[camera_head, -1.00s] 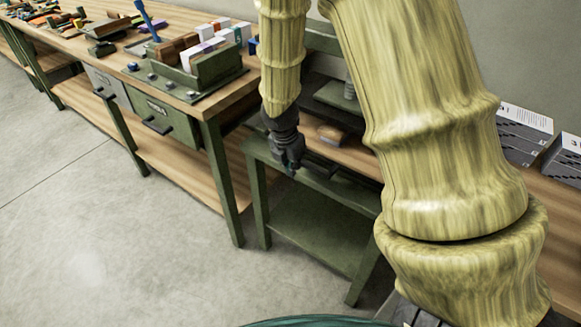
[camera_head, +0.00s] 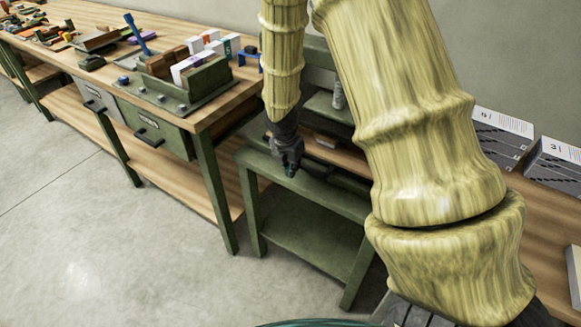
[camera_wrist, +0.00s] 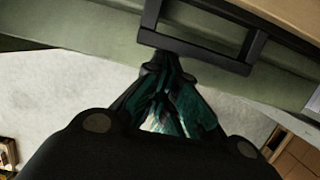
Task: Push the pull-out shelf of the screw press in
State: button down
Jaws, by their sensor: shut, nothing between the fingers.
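The green screw press (camera_head: 317,48) stands behind my arm, which hides much of it. Its pull-out shelf is partly hidden; a strip of wooden surface (camera_head: 347,158) shows right of my gripper. My gripper (camera_head: 289,171) is shut and empty, pointing down at the front of the press. In the wrist view, a black loop handle (camera_wrist: 203,52) sits against a green front face, with a tan board (camera_wrist: 288,14) at upper right. My gripper's fingertips (camera_wrist: 163,58) overlap the handle's near left corner; I cannot tell whether they touch it.
The press stands on a green stand with a lower shelf (camera_head: 300,232). A wooden workbench (camera_head: 222,112) with drawers, a green block holder (camera_head: 190,92) and tools is at left. Boxes (camera_head: 500,135) are at right. Open floor (camera_head: 120,250) lies in front.

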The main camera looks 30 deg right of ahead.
jog(key=shift+d+r, duration=0.1)
jog(key=shift+d, duration=0.05)
jog(key=shift+s+a+r+p, duration=0.55)
jog(key=shift+s+a+r, duration=0.65)
jog(key=shift+a+r, duration=2.75)
jog(key=s+a+f+m+y, duration=0.1)
jog(key=s+a+f+m, duration=0.25)
jog(key=f, duration=0.35)
jog(key=s+a+f+m+g+y, duration=0.1)
jog(key=s+a+f+m, duration=0.1)
jog(key=s+f+m, duration=0.3)
jog(key=s+a+f+m+y, duration=0.1)
jog(key=s+a+f+m, duration=0.2)
jog(key=f, duration=0.5)
jog(key=s+f+m, duration=0.5)
jog(key=s+f, duration=0.1)
jog(key=s, duration=0.3)
jog(key=s+f+m, duration=0.6)
jog(key=s, duration=0.2)
jog(key=shift+s+a, duration=0.4)
